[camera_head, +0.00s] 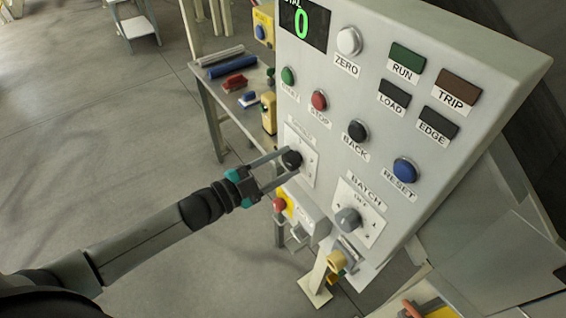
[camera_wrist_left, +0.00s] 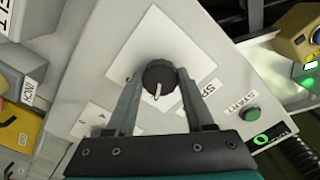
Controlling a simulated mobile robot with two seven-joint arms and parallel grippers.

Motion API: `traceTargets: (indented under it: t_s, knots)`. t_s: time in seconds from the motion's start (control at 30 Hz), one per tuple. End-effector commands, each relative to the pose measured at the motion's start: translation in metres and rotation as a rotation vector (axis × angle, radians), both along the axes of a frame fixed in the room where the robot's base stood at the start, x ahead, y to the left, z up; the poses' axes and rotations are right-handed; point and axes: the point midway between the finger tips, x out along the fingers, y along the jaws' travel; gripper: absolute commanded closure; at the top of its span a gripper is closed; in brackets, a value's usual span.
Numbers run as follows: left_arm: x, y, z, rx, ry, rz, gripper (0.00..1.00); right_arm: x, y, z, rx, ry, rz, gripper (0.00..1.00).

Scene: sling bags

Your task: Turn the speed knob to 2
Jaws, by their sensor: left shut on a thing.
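The speed knob (camera_head: 291,159) is a black round knob on a white plate (camera_head: 305,141) on the grey control panel. It also shows in the left wrist view (camera_wrist_left: 159,75), with a white pointer line and a plate partly lettered "SP". My left gripper (camera_head: 285,162) is shut on the knob, one finger on each side of it. In the left wrist view the pointer line points down toward the gripper's palm. The numbers on the plate are too small to read. My right gripper is not in view.
The grey batch knob (camera_head: 347,219) sits below right on the panel. A red stop button (camera_head: 319,100), a green button (camera_head: 288,75) and a black back button (camera_head: 357,130) are above. A workbench (camera_head: 226,98) with brushes stands behind.

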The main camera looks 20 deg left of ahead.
Motion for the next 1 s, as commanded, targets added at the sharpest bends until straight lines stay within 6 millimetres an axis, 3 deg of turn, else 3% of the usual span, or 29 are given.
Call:
traceTargets:
  t_s: [0.17, 0.2, 0.43, 0.83, 1.0]
  knots:
    - [-0.0003, 0.0000, -0.0005, 0.000, 0.002, 0.000, 1.00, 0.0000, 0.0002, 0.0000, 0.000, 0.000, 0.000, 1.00]
    - [-0.0003, 0.0000, -0.0005, -0.001, 0.002, 0.000, 0.44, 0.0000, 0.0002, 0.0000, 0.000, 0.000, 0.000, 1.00]
    - [-0.0003, 0.0000, -0.0004, -0.001, 0.002, -0.001, 0.18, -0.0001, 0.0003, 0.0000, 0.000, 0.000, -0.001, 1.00]
    - [-0.0006, 0.0005, -0.0001, -0.002, 0.001, 0.000, 0.17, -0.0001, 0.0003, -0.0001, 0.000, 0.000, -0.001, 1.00]
    - [-0.0094, 0.0074, -0.0015, 0.000, 0.003, 0.001, 0.17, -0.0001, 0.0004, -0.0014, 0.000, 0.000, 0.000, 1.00]
